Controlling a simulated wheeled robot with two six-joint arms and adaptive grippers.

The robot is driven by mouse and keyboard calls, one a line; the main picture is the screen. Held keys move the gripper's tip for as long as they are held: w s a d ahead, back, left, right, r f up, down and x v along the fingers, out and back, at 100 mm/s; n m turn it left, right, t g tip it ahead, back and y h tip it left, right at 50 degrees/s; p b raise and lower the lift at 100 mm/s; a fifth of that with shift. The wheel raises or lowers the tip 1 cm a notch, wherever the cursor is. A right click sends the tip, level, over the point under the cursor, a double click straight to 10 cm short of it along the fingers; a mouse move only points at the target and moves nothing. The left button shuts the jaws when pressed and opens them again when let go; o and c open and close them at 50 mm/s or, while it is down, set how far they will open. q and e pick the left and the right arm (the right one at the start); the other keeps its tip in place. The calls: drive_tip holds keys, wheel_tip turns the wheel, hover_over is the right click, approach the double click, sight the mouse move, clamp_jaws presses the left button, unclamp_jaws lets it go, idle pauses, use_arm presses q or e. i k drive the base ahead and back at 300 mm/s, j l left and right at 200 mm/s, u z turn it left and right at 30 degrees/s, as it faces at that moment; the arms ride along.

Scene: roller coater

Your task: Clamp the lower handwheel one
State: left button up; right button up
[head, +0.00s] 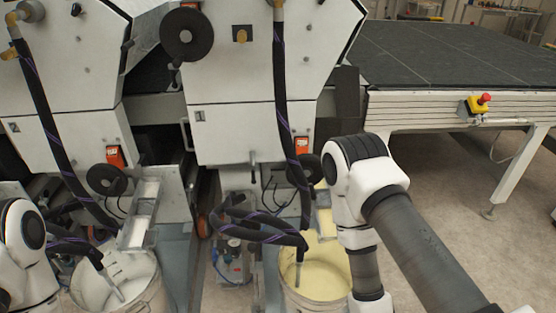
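Two dark round handwheels sit low on the machine fronts. One lower handwheel (106,179) is on the left unit, below a red switch. Another lower handwheel (301,171) is on the middle unit, partly hidden behind a black hose. A larger black handwheel (187,34) sits higher on the middle unit. My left arm shows at the lower left edge and my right arm at the right, beside the middle unit. Both grippers are out of the picture, so their state is hidden.
A bucket of white liquid (118,280) and a bucket of yellow liquid (316,274) stand on the floor below the units. Black hoses (281,100) hang in front. A conveyor (450,62) with a red emergency button (484,99) is at right. Open floor lies below it.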

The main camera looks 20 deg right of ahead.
sight(252, 154)
drive_tip(key=i+l, duration=0.15)
drive_tip(key=i, duration=0.3)
drive_tip(key=i+l+u, duration=0.1)
drive_tip(key=i, duration=0.35)
drive_tip(key=l, duration=0.1)
